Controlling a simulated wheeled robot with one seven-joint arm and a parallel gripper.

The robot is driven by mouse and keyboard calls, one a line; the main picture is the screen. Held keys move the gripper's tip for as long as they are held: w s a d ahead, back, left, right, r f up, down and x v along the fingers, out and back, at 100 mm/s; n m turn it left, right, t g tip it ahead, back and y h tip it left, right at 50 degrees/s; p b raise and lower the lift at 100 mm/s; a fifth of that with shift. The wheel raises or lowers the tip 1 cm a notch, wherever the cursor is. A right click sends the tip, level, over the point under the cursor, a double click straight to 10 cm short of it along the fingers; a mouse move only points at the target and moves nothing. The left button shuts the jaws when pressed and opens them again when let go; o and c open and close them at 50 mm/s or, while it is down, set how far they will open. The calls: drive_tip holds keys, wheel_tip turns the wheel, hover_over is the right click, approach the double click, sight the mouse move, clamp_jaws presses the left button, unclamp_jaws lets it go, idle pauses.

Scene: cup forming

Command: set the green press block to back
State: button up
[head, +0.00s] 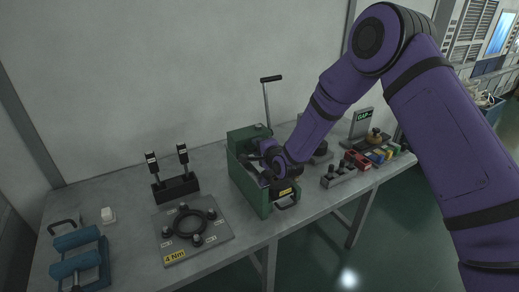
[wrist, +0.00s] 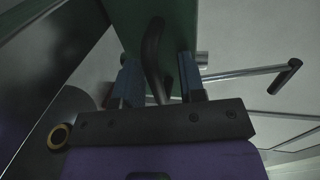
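The green press (head: 250,196) stands on the table in the middle of the head view, with a raised green part (head: 246,133) at its back. In the wrist view a green face (wrist: 130,18) fills the top middle, with a dark curved handle (wrist: 153,55) in front of it. My gripper (head: 264,153) reaches into the press from the right and hides much of its inside. In the wrist view my gripper (wrist: 160,75) has its two blue-grey fingers apart, one on each side of the handle. A gap shows between the handle and the right finger.
A lever with a black grip (head: 271,79) rises behind the press; it also shows in the wrist view (wrist: 288,76). Left of the press are a plate marked 4 Nm (head: 215,238), a black stand (head: 178,189) and a blue fixture (head: 78,240). Small tools and blocks (head: 358,160) lie to the right.

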drive_tip(key=shift+d, duration=0.1)
drive_tip(key=v, duration=1)
drive_tip(key=shift+s+d+r, duration=0.15)
drive_tip(key=shift+s, duration=0.15)
drive_tip(key=s+d+r+n+g+h, duration=0.2)
drive_tip(key=s+d+r+n+h, duration=0.15)
drive_tip(key=d+r, duration=0.65)
drive_tip(key=s+d+r+n+g+h, duration=0.1)
drive_tip(key=s+d+r+n+h, duration=0.3)
drive_tip(key=d+r, duration=0.55)
drive_tip(key=s+d+r+n+g, duration=0.1)
drive_tip(key=s+d+r, duration=0.2)
drive_tip(key=s, duration=0.6)
drive_tip(key=s+d+r+n+g+h, duration=0.1)
drive_tip(key=s+d+r+g, duration=0.1)
drive_tip(key=s, duration=0.8)
drive_tip(key=s+d+r+n+g, duration=0.1)
drive_tip(key=s+d+r, duration=0.3)
drive_tip(key=s, duration=0.6)
drive_tip(key=shift+d+n+g, duration=0.35)
drive_tip(key=shift+d+g, duration=0.05)
drive_tip(key=shift+d, duration=0.6)
